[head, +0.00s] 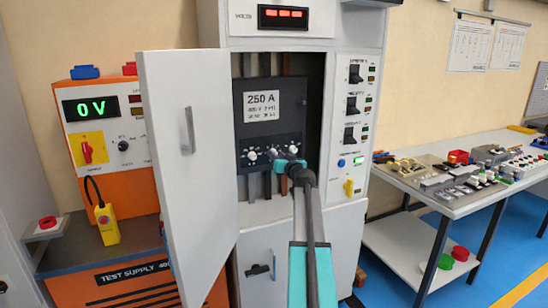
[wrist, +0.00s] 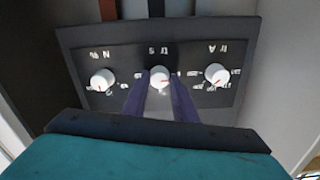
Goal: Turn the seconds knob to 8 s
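The seconds knob (wrist: 159,77) is the middle of three white knobs on a dark panel; its label carries an "s". In the head view my gripper (head: 284,163) is in front of the panel's lower part, over part of the knob row. The scale around the middle knob is partly hidden and too small to read.
Two similar knobs flank it, at left (wrist: 102,79) and right (wrist: 217,74). The panel (head: 255,120) with a "250 A" label sits inside a cabinet, whose door (head: 185,210) stands open at the left. An orange test supply (head: 135,183) reads 0 V. A cluttered table (head: 470,185) stands right.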

